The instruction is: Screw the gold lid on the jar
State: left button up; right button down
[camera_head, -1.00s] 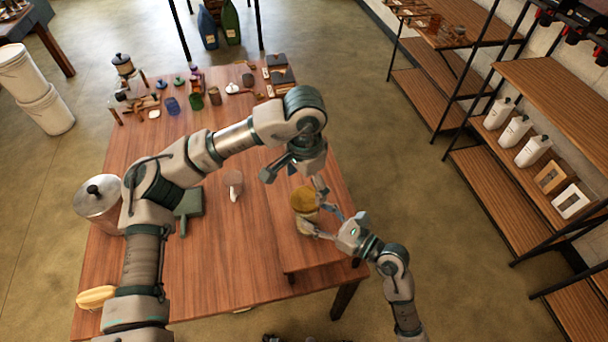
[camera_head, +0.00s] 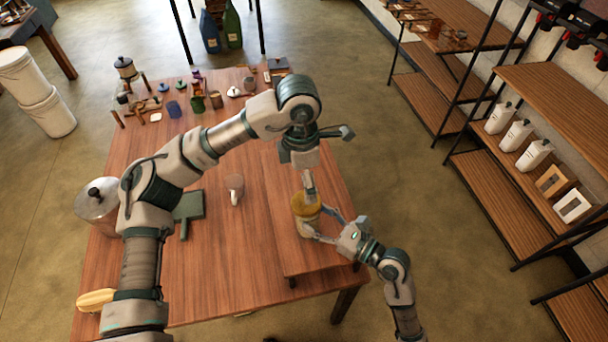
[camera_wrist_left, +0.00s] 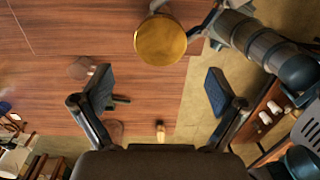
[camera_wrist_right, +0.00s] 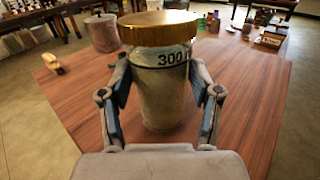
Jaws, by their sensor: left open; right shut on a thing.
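The glass jar (camera_wrist_right: 163,100) stands upright on the wooden table, marked "300" near its top. The gold lid (camera_wrist_right: 158,29) sits on the jar's mouth; whether it is threaded tight I cannot tell. My right gripper (camera_head: 324,228) is shut on the jar's sides, below the lid, and the right wrist view shows a finger on each side. My left gripper (camera_wrist_left: 158,92) is open and empty, with its fingers spread wide, above the jar. In the left wrist view the gold lid (camera_wrist_left: 160,39) lies beyond the fingertips, not between them.
A lidded metal pot (camera_head: 98,203) stands at the left edge. Several small items crowd the far end. Shelves (camera_head: 535,100) stand at the right, apart from the table.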

aim_at(308, 217)
pick_arm(q)
jog(key=n, duration=0.4)
jog(key=shift+r+n, duration=0.2)
jog(key=shift+n, duration=0.2)
jog(key=n, duration=0.4)
jog(key=shift+a+r, duration=0.1)
jog(key=shift+r, duration=0.05)
jog(key=f, duration=0.8)
jog(key=shift+s+d, duration=0.1)
jog(key=shift+d, duration=0.15)
